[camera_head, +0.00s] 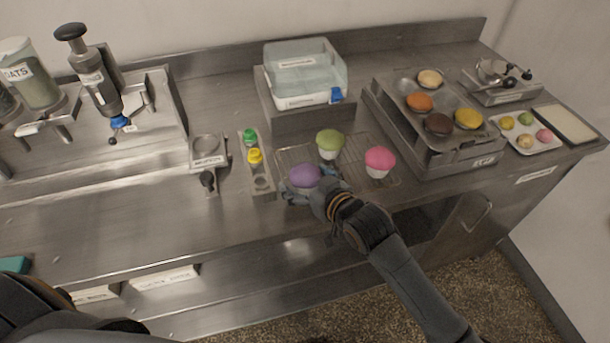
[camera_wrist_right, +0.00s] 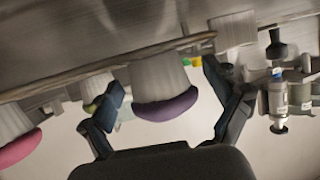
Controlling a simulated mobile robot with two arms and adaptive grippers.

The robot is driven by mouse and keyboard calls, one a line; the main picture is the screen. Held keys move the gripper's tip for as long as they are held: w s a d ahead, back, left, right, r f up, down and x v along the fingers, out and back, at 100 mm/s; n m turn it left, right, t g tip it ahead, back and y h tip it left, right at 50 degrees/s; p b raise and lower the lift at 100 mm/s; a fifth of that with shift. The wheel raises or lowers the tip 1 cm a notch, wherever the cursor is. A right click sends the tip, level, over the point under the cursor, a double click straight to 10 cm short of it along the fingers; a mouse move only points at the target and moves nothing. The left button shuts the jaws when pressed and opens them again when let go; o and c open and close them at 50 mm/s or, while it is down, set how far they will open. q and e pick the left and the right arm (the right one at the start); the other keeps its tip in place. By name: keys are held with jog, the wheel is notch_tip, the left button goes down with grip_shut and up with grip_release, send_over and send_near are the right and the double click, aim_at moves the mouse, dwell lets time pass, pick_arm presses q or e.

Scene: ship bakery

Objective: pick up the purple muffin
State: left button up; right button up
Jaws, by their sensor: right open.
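The purple muffin (camera_head: 304,175) stands upright on a wire rack (camera_head: 352,165) on the steel counter, at the rack's front left. My right gripper (camera_head: 298,192) is at the muffin's near side. In the wrist view, which is upside down, the purple muffin (camera_wrist_right: 165,104) with its pale cup lies between the two spread fingers of my right gripper (camera_wrist_right: 168,98). The fingers are open, with a gap visible on each side of the muffin. My left gripper is not seen; only part of my left arm shows at the lower left.
A green muffin (camera_head: 330,142) and a pink muffin (camera_head: 380,160) stand on the same rack. A muffin tin (camera_head: 431,103) stands on the right. The counter front is clear.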

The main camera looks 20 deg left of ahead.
jog(key=c, duration=1.1)
jog(key=shift+r, duration=0.1)
